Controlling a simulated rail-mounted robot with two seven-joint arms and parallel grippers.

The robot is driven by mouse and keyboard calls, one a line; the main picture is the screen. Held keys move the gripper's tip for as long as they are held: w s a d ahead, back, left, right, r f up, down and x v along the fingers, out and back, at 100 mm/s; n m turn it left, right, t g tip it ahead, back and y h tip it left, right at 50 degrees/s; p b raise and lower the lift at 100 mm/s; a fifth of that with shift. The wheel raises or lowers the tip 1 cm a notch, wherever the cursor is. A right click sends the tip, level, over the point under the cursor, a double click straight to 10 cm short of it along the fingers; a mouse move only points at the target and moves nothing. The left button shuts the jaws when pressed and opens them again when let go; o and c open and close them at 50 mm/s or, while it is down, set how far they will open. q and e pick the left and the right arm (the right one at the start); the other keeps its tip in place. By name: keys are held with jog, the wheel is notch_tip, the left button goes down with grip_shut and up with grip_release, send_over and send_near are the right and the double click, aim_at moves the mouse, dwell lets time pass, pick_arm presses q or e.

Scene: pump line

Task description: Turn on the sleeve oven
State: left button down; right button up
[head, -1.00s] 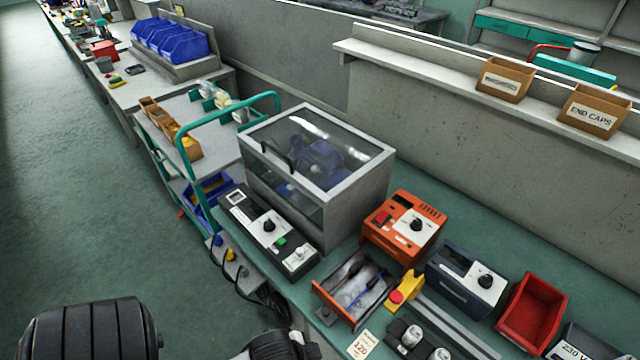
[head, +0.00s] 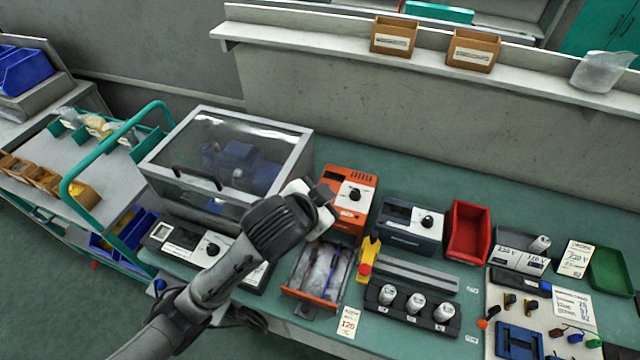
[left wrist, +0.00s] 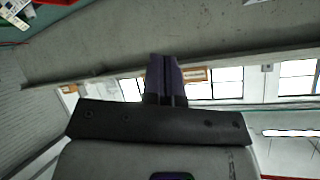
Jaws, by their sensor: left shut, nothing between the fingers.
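An orange box (head: 359,186) with a white panel and a black dial stands on the green bench; I take it to be the sleeve oven, though no readable label confirms this. My left gripper (head: 323,193) is in front of its left side in the head view and hides that part of the panel, including the red switch. I cannot tell whether it touches the box. In the left wrist view the gripper's fingers (left wrist: 165,78) are together and empty, pointing at the wall and shelf. My right gripper is not in view.
A clear-lidded enclosure (head: 290,133) stands left of the orange box. An open metal tray (head: 310,292) and a yellow stand with a red button (head: 365,269) are in front. A dark blue dial unit (head: 405,240) and a red bin (head: 468,232) stand to the right.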

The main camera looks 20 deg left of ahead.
pick_arm(q)
jog(key=w+d+r+m+g+y+p, duration=0.1)
jog(key=w+r, duration=0.7)
jog(key=w, duration=0.1)
jog(key=w+a+f+n+g+y, duration=0.1)
jog(key=a+f+n+g, duration=0.5)
jog(key=f+n+g, duration=0.2)
jog(key=shift+w+f+n+p, duration=0.3)
jog(key=shift+f+p, duration=0.15)
jog(key=shift+f, duration=0.05)
jog(key=shift+a, duration=0.1)
jog(key=shift+f, duration=0.1)
jog(key=b+x, duration=0.2)
jog(key=x, duration=1)
jog(key=shift+f, duration=0.2)
jog(key=shift+w+f+b, duration=0.1)
jog(key=shift+f+b, duration=0.2)
jog(key=shift+f, duration=0.4)
